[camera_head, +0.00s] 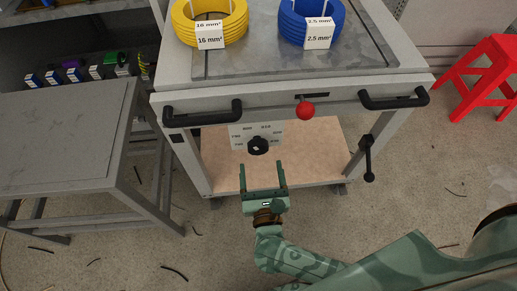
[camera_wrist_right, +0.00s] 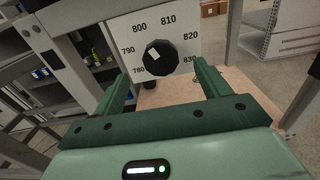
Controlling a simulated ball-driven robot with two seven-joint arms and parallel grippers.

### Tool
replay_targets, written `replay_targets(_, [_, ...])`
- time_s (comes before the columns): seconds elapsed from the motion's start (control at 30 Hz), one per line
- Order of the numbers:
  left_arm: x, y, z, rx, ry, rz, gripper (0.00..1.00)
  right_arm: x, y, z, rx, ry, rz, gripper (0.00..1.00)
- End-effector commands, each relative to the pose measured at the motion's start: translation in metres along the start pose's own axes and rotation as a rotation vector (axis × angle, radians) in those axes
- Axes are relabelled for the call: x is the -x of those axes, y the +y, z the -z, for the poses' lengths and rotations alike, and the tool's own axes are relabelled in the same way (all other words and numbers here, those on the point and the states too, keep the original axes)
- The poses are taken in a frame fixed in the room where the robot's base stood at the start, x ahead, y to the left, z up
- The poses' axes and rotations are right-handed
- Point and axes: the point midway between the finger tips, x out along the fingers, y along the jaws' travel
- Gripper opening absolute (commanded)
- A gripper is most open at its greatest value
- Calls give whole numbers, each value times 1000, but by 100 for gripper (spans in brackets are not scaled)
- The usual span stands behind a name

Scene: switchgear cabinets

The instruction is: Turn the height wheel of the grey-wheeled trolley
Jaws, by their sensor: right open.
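The trolley (camera_head: 290,95) stands ahead of me, grey with a metal top. Its height wheel (camera_head: 258,145) is a round black knob on a white scale plate (camera_head: 240,131) below the top. In the right wrist view the wheel (camera_wrist_right: 159,57) shows a pale mark at its upper left, and the plate (camera_wrist_right: 185,21) reads 780 to 830. My right gripper (camera_head: 263,165) is open and empty in front of the wheel, with its fingers pointing at it. In the right wrist view the gripper's fingers (camera_wrist_right: 161,72) frame the wheel from below, apparently not touching it. My left gripper is out of view.
Yellow (camera_head: 208,12) and blue (camera_head: 300,25) cable coils lie on the trolley. Black handles and a red-knobbed lever (camera_head: 305,110) project from its front; a black crank (camera_head: 368,160) hangs at right. A grey table (camera_head: 65,135) stands left, a red stool (camera_head: 490,75) right.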

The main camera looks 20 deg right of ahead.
Motion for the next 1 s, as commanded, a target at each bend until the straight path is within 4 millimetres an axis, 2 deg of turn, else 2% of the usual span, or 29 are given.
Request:
replay_targets(0.1, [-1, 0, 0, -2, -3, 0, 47, -28, 0, 1, 2, -2, -1, 76])
replay_targets(0.3, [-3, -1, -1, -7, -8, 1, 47, -57, 0, 1, 2, 0, -1, 76])
replay_targets(0.47, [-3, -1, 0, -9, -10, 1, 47, -65, 0, 1, 2, 1, -1, 76])
replay_targets(0.7, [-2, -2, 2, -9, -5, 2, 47, -66, 0, 1, 2, 1, -1, 76])
replay_targets(0.87, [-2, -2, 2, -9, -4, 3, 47, -65, 0, 1, 2, 1, -1, 31])
replay_targets(1.0, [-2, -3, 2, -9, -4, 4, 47, -65, 0, 1, 3, 1, -1, 31])
